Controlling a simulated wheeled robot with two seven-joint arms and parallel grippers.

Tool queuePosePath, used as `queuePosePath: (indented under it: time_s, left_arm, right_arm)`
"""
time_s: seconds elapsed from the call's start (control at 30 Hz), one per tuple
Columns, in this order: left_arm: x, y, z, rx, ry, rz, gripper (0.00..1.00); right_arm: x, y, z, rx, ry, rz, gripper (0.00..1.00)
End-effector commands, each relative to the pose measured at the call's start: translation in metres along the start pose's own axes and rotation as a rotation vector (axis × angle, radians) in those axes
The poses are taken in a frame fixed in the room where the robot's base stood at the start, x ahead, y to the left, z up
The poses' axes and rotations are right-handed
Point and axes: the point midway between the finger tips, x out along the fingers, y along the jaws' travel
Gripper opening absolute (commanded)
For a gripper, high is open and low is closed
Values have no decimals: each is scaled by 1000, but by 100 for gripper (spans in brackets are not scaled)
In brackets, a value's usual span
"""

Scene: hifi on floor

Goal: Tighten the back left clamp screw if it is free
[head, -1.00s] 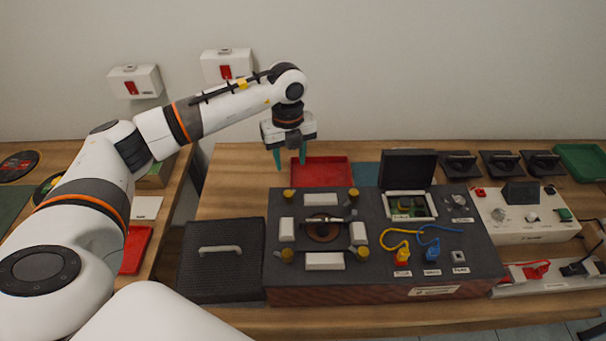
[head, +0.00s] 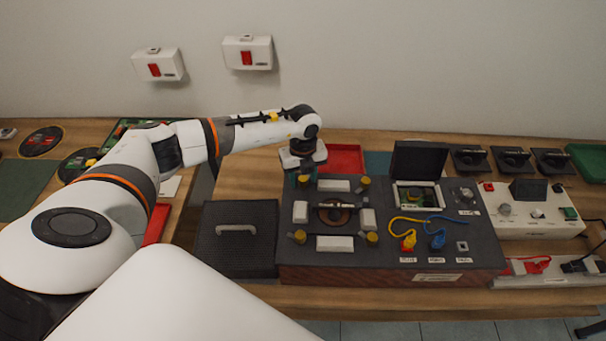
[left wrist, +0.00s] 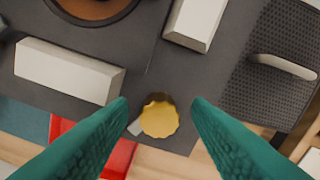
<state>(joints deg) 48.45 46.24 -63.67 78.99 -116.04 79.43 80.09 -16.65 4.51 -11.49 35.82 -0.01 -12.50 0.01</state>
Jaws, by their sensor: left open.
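The dark hi-fi case (head: 390,262) has a yellow knob-like clamp screw at each corner of its left section. The back left clamp screw (left wrist: 160,118) shows in the left wrist view as a ridged yellow knob, with a small grey piece at its left side. The back right (head: 364,181), front left (head: 299,237) and front right (head: 372,238) screws are clear. My right gripper is out of view.
White blocks (head: 334,243) surround a brown disc with a metal bar (head: 336,207). A dark lid with a handle (head: 238,255) lies left of the case. A red tray (head: 347,156) lies behind it. A raised cover (head: 418,160) stands to the right.

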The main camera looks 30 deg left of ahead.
Motion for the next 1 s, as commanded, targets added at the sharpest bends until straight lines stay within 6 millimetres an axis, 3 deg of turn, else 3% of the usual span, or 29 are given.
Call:
queuePosePath:
  time_s: [0.17,0.4,0.43,0.77,1.0]
  left_arm:
    - [0,0,0,0,0,0,42]
    - [0,0,0,0,0,0,3]
    - [0,0,0,0,0,0,0]
    - [0,0,-1,53,1,0,1]
    - [2,0,-1,209,2,2,1]
  right_arm:
    - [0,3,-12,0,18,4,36]
    - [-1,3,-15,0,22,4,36]
    - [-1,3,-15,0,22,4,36]
    - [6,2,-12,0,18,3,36]
    - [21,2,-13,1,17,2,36]
